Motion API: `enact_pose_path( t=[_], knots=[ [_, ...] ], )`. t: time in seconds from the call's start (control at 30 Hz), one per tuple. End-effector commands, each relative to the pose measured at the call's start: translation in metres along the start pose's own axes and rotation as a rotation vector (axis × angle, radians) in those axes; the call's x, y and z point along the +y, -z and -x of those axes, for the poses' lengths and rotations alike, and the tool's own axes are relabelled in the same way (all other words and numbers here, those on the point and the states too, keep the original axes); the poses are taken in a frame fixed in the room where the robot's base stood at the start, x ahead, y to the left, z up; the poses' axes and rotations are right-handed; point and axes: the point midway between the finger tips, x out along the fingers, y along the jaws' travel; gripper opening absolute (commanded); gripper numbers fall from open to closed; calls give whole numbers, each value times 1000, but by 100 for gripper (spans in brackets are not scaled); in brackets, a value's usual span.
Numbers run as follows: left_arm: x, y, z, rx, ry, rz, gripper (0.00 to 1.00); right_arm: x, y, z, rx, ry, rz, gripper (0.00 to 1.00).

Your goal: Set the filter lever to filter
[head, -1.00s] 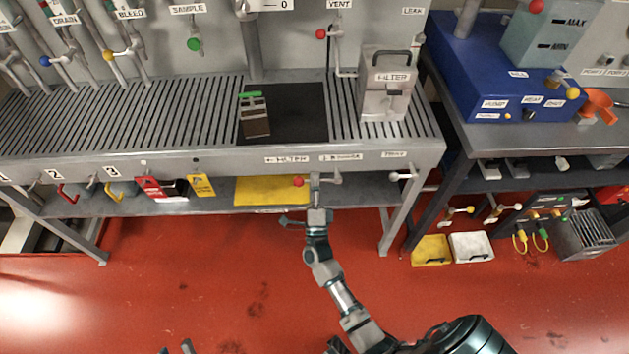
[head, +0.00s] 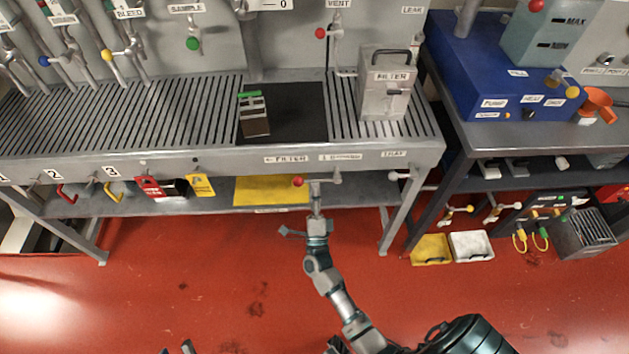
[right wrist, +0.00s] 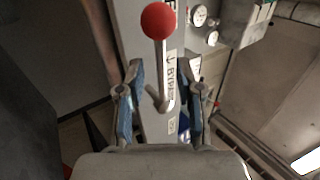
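The filter lever has a red ball knob (head: 298,182) and sits on the front of the slatted bench, under the labels FILTER (head: 287,159) and BYPASS. In the head view its knob points left, towards the side of the FILTER arrow. In the right wrist view the red knob (right wrist: 159,21) stands at the top of a thin pale rod. My right gripper (head: 316,203) is just in front of the lever's pivot. Its two fingers (right wrist: 165,80) are apart, with the lever seen between and beyond them; contact is not visible.
A grey metal box labelled FILTER (head: 385,95) stands on the bench (head: 180,110). A yellow tray (head: 270,190) lies on the shelf below.

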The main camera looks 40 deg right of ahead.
Motion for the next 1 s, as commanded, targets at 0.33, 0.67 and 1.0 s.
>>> enact_pose_path(
  t=[0.33, 0.67, 1.0],
  knots=[
    [0, 0, -1, 2, -1, 0, 36, 2, 0, 75, 0, -5, 1, 36],
    [0, 0, -1, 2, -2, 0, 36, 2, 0, 94, 1, -2, 0, 36],
    [0, -1, -2, 1, -2, 0, 36, 2, 0, 94, 1, -2, 0, 36]
  ],
)
